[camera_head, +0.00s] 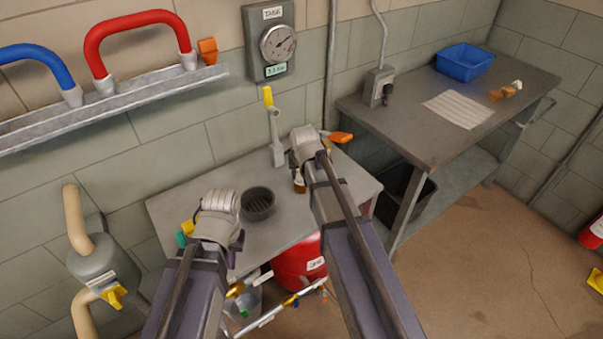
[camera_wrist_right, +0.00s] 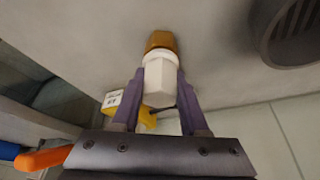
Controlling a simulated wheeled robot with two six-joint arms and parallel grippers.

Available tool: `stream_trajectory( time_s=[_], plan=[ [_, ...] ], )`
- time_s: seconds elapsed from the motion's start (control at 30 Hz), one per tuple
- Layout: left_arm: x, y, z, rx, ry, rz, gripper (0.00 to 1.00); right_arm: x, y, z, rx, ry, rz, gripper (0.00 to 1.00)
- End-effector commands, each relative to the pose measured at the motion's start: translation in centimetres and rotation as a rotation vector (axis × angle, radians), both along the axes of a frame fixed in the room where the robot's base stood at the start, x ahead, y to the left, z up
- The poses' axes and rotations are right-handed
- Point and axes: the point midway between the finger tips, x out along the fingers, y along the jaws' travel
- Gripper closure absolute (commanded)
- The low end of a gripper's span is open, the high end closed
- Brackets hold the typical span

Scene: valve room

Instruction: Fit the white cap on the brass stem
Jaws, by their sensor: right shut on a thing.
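The white cap (camera_wrist_right: 159,84) sits between the two purple fingers of my right gripper (camera_wrist_right: 160,76), which is shut on it. The brass stem (camera_wrist_right: 160,41) shows just beyond the cap, in line with it, with a white rim where they meet. I cannot tell whether the cap is seated on the stem or only against it. In the head view the brass (camera_head: 299,188) shows low beside my right wrist, above the grey bench. My left gripper (camera_head: 236,252) points down at the bench's left part; its fingers are mostly hidden by its wrist.
A dark ribbed cup (camera_head: 258,204) stands on the bench (camera_head: 165,205) between my arms. A grey upright with a yellow top (camera_head: 273,125) stands behind. An orange handle (camera_head: 341,137) is close to my right wrist. A side table (camera_head: 405,120) stands right.

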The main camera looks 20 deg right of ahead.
Motion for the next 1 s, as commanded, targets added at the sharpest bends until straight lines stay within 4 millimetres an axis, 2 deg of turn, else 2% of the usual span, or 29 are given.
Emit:
stream_trajectory(
  time_s=[0.9, 0.93, 1.0],
  plan=[
    [0.00, 0.00, -0.65, 0.000, 0.000, 0.000, 1.00, 0.00, 0.00, -0.65, 0.000, 0.000, 0.000, 1.00],
    [0.00, 0.00, -0.65, 0.000, 0.000, 0.000, 1.00, 0.00, 0.00, -0.65, 0.000, 0.000, 0.000, 0.54],
    [0.00, 0.00, -0.65, 0.000, 0.000, 0.000, 1.00, 0.00, 0.00, -0.65, 0.000, 0.000, 0.000, 0.46]
  ],
)
